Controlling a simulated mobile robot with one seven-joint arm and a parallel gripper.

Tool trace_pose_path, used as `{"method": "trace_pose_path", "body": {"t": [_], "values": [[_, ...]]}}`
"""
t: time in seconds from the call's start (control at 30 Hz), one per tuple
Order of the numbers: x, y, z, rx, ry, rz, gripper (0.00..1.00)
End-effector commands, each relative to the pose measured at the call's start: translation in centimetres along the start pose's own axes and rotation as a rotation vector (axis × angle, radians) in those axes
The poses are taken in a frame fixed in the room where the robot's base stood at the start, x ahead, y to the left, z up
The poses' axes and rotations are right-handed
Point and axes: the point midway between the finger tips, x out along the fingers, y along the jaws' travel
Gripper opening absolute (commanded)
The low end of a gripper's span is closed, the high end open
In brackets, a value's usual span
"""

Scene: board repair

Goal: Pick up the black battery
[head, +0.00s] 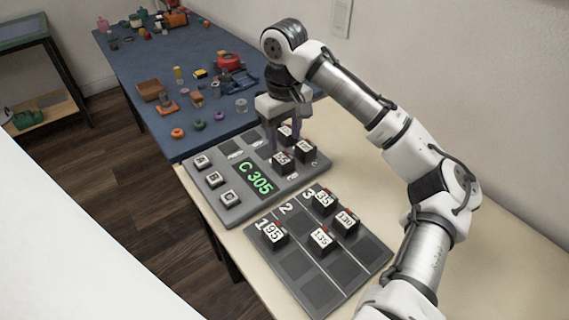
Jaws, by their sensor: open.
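Several black batteries, blocks with white number labels and red marks, stand on two grey boards. On the upper board, one black battery (282,162) is at the front of a cluster, with another (306,149) to its right and a third (285,133) behind. My gripper (287,132) points down over this cluster with its fingers apart. The fingers partly overlap the rear battery in the picture; I cannot tell whether they touch it. The lower board (352,266) holds more such blocks, one labelled 95 (272,235) at its left.
The upper board (232,217) has a green "C 305" display (256,178) and white-faced buttons (229,198) at left. A blue table (160,92) behind holds many small coloured objects. Bare beige tabletop (490,240) lies at right, beyond my arm.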

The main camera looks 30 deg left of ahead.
Motion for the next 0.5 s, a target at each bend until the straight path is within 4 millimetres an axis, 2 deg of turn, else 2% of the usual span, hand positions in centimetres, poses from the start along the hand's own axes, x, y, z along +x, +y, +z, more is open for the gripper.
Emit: {"method": "trace_pose_path", "body": {"t": [0.1,0.37,0.5], "values": [[1.8,0.0,0.0,-0.002,0.0,-0.002,0.49],[3.3,-0.1,0.0,-0.002,0.0,-0.001,0.49],[5.1,-0.3,0.0,-0.002,0.0,-0.002,0.49]]}}
